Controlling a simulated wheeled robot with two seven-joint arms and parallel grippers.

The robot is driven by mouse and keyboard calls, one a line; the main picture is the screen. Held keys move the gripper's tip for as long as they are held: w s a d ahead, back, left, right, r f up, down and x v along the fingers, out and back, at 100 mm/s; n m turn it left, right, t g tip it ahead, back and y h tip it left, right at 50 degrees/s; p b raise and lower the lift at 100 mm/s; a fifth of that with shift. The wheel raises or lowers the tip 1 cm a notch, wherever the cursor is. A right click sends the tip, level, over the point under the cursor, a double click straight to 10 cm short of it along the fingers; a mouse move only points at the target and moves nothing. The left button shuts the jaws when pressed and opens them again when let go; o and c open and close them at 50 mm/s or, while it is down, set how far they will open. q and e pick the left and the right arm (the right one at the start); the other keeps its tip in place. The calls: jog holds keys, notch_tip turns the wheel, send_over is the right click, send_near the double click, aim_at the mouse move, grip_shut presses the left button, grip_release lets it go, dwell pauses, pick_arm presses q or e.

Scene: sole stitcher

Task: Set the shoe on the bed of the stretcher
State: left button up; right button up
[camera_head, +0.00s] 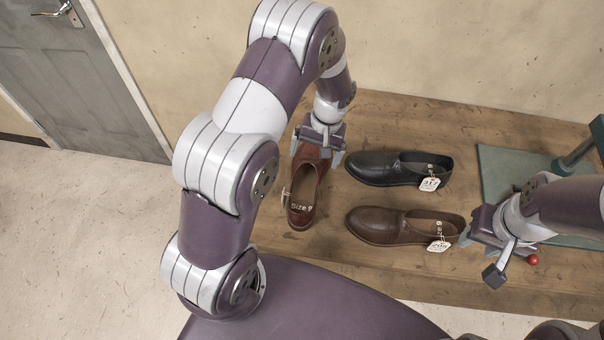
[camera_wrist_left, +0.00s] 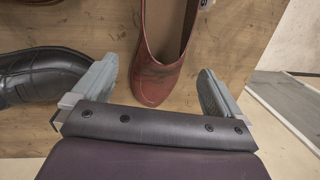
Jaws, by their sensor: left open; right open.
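A reddish-brown shoe (camera_head: 303,195) lies on the wooden table with its opening up and a "Size 9" marking inside. My left gripper (camera_head: 318,160) is open over its far end. In the left wrist view the shoe's toe (camera_wrist_left: 155,85) lies between the two spread fingers of the left gripper (camera_wrist_left: 157,90), with gaps on both sides. A black shoe (camera_head: 385,168) and a dark brown shoe (camera_head: 390,227), both tagged, lie to the right. My right gripper (camera_head: 478,255) is open and empty near the table's front right. A green stretcher (camera_head: 510,172) stands at the right, partly hidden by my right arm.
The black shoe also shows close to the left finger in the left wrist view (camera_wrist_left: 40,72). A small red knob (camera_head: 532,260) is just right of my right gripper. The table (camera_head: 440,115) is bare along the back; its left edge is near the reddish-brown shoe.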

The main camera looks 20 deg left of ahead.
aim_at(307, 179)
pick_arm(q)
jog(key=f, duration=0.2)
jog(key=a+f+p, duration=0.1)
jog(key=f, duration=0.2)
jog(key=s+f, duration=0.1)
jog(key=f, duration=0.2)
jog(key=shift+a+p, duration=0.15)
jog(key=shift+p, duration=0.2)
jog(key=shift+f, duration=0.3)
jog(key=shift+w, duration=0.1)
jog(key=c, duration=1)
jog(key=shift+c, duration=1.2)
